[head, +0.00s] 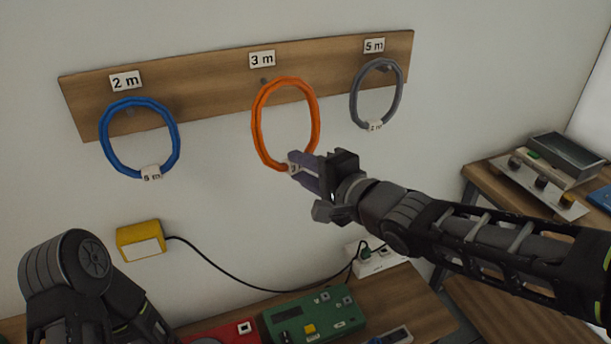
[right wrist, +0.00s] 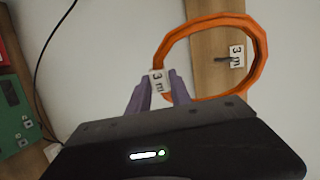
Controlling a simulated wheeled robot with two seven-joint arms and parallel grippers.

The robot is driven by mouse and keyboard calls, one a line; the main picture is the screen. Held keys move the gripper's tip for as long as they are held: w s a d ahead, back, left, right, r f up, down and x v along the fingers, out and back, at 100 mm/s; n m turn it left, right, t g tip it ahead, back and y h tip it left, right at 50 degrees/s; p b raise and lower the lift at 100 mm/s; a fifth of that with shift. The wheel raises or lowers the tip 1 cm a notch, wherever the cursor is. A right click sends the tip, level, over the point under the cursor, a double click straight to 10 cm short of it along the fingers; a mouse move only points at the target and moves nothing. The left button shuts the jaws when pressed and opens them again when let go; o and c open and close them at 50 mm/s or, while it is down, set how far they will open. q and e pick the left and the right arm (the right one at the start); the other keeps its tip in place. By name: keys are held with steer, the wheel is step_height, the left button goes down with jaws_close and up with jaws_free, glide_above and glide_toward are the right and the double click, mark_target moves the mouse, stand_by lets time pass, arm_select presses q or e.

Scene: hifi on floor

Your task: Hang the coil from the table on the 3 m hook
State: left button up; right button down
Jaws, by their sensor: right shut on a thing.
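The orange coil (head: 316,110) is upright in front of the wooden rail, below the 3 m sign (head: 262,59). My right gripper (head: 294,166) is shut on the coil's lower edge at its white tag. In the right wrist view the tag (right wrist: 157,82) reads 3 m between the fingers (right wrist: 157,95). I cannot tell whether the coil touches the hook. My left gripper is out of view.
A blue coil (head: 107,150) hangs under the 2 m sign (head: 125,81), and a grey coil (head: 353,100) under the 5 m sign (head: 374,46). Below are a yellow box (head: 140,241) with a black cable and a bench with a green device (head: 315,318). The wall between is clear.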

steer(key=w+a+f+b, duration=0.2)
steer(key=w+b, duration=0.1)
steer(key=w, duration=0.5)
steer(key=shift+a, duration=0.3)
stand_by(0.4)
steer(key=shift+f, duration=0.1)
stand_by(0.6)
steer(key=c, duration=1.1)
jaws_free()
